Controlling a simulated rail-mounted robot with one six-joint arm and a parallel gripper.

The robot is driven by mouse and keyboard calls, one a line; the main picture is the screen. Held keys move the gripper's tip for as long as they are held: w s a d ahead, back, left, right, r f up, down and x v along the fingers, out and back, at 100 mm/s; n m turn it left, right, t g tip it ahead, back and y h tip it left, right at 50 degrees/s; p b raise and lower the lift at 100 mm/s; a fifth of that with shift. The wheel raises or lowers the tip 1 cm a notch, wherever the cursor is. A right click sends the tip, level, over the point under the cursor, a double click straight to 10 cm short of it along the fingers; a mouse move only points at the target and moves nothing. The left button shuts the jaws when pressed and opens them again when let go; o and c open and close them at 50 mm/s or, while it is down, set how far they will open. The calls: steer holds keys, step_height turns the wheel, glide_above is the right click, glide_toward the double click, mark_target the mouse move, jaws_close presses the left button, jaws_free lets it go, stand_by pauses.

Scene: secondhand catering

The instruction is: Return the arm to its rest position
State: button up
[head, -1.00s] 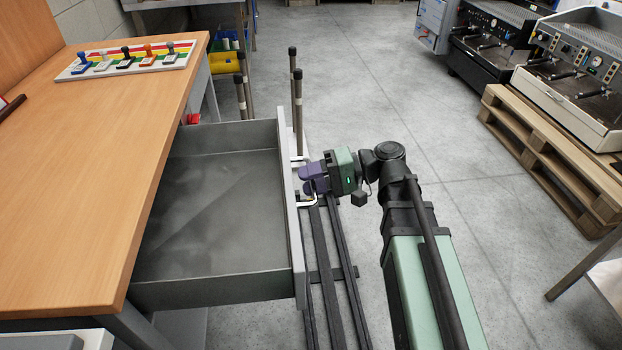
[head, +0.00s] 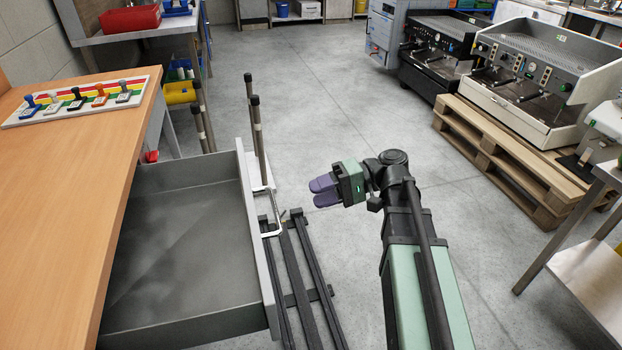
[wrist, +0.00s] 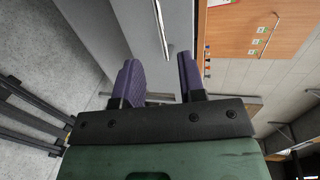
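My gripper (head: 318,192) hangs in free air to the right of the pulled-out drawer, its purple fingers spread and empty. In the wrist view the two fingers of my gripper (wrist: 157,62) stand apart with nothing between them. The grey drawer (head: 185,268) is open under the wooden desk and looks empty inside. Its metal handle (head: 279,229) is on the front panel, apart from my fingers. The handle also shows in the wrist view (wrist: 160,28), beyond the fingertips.
Upright posts (head: 258,135) stand behind the drawer, near dark rails (head: 305,275) on the floor. Coffee machines sit on a pallet (head: 510,160) at right, with a steel table (head: 590,280) nearer. Floor between is clear.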

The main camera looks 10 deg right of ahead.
steer(key=s+d+f+m+t+h, duration=0.1)
steer(key=s+d+f+h, duration=0.15)
steer(key=f+h, duration=0.45)
steer(key=s+d+f+m+h, duration=0.1)
steer(key=s+d+f+h, duration=0.15)
steer(key=f+h, duration=0.5)
step_height(320, 180, up, 23)
steer(key=a+n+h+p, duration=0.1)
steer(key=a+p, duration=0.1)
steer(key=p, duration=2)
steer(key=shift+s+a, duration=0.2)
steer(key=shift+s, duration=0.25)
